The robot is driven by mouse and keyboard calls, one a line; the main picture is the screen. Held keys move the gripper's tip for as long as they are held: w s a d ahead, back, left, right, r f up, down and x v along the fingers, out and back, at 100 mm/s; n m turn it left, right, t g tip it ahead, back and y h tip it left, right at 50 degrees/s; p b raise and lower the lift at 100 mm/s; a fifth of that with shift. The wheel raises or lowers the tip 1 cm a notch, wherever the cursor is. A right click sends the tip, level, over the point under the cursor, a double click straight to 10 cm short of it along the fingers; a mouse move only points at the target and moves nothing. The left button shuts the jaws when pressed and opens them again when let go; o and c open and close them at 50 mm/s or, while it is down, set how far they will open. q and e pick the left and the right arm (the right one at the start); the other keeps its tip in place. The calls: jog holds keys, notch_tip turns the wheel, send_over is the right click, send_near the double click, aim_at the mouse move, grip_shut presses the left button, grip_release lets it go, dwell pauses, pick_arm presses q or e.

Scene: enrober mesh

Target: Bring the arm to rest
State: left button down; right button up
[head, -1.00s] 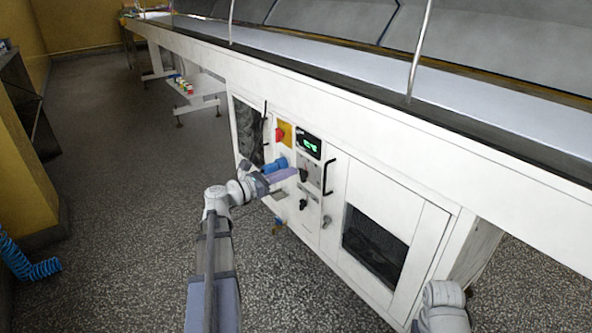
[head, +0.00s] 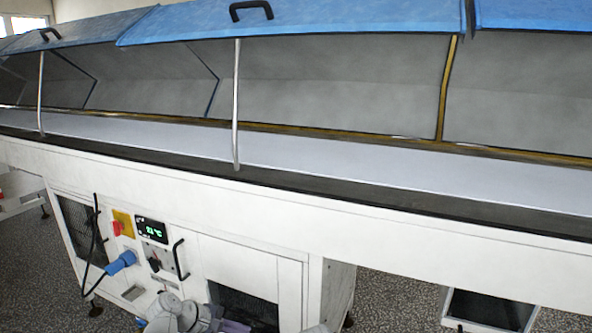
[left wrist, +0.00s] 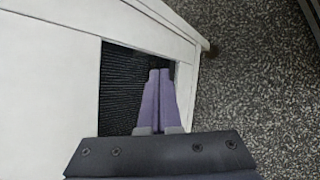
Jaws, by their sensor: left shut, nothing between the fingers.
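My left arm shows at the bottom edge of the head view, in front of the white cabinet (head: 235,261) under the long machine. In the left wrist view, the fingers of my left gripper (left wrist: 159,72) lie side by side, shut and empty. They point past the dark mesh panel (left wrist: 122,88) in the white cabinet face. I cannot tell the gap to the panel. My right gripper is out of sight.
A blue plug (head: 121,262) with a black cable sits on the control panel, near a red knob (head: 117,228) and a green-lit display (head: 151,230). Blue raised covers (head: 300,22) stand above the pale belt (head: 330,158). Speckled floor (left wrist: 255,90) is clear beside the cabinet.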

pick_arm(q)
jog(key=s+d+f+m+g+y, duration=0.3)
jog(key=s+d+m+y, duration=0.15)
jog(key=s+m, duration=0.4)
jog(key=s+d+f+m+g+y, duration=0.2)
jog(key=s+d+f+m+y, duration=0.25)
jog(key=s+m, duration=0.4)
notch_tip(320, 180, up, 39)
jog(key=w+p, duration=0.1)
jog(key=p, duration=3.7)
jog(key=shift+a+y, duration=0.15)
jog(key=shift+y, duration=0.15)
jog(key=shift+w, duration=0.1)
